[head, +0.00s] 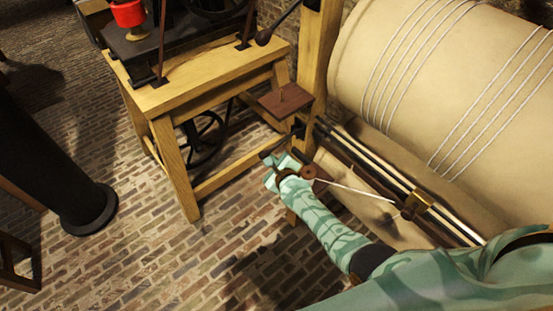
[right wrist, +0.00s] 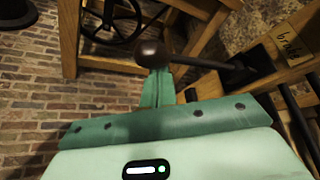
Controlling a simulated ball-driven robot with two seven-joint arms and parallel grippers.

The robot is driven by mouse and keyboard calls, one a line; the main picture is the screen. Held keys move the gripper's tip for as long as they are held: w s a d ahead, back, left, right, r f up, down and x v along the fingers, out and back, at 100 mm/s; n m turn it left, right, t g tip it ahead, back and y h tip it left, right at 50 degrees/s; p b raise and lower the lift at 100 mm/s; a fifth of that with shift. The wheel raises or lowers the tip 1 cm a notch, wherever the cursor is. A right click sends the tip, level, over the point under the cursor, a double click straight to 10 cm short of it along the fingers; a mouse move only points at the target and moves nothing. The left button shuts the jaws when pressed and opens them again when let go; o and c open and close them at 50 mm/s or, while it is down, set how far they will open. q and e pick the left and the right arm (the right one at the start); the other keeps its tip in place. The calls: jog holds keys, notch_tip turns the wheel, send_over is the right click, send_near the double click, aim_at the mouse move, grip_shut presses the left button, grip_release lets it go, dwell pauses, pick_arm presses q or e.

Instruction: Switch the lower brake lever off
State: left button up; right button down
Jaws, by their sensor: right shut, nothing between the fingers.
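The lower brake lever (right wrist: 152,54) shows in the right wrist view as a dark round knob on a dark rod that runs right to a wooden post. A small plate (right wrist: 291,43) lettered "brake" is on that post. My right gripper (right wrist: 157,88) is shut and empty, its fingertips right at the knob from the near side; I cannot tell whether they touch. In the head view my right gripper (head: 273,166) is beside the post's lower part, and the lever is hard to make out there. My left gripper is in neither view.
Another dark knobbed lever (head: 263,37) is higher on the post (head: 318,55). A wooden bench (head: 190,85) with a red cup (head: 128,13) stands left of it. A large roped roller (head: 440,75) fills the right.

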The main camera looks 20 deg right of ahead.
aim_at(272, 150)
notch_tip(272, 150, up, 5)
jog(key=m+g+y+p, duration=0.1)
jog(key=m+y+p, duration=0.1)
jog(key=p, duration=0.2)
jog(key=shift+w+a+f+p, duration=0.1)
jog(key=shift+p, duration=0.2)
pick_arm(q)
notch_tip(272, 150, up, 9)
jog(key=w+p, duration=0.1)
jog(key=p, duration=0.2)
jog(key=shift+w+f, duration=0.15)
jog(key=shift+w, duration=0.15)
pick_arm(e)
jog(key=shift+w+d+r+m+g+y, duration=0.15)
jog(key=shift+d+r+m+y, duration=0.15)
jog(key=shift+r, duration=0.35)
jog(key=shift+d+r+m+g+y, duration=0.15)
jog(key=shift+r+m, duration=0.25)
jog(key=shift+r, duration=0.35)
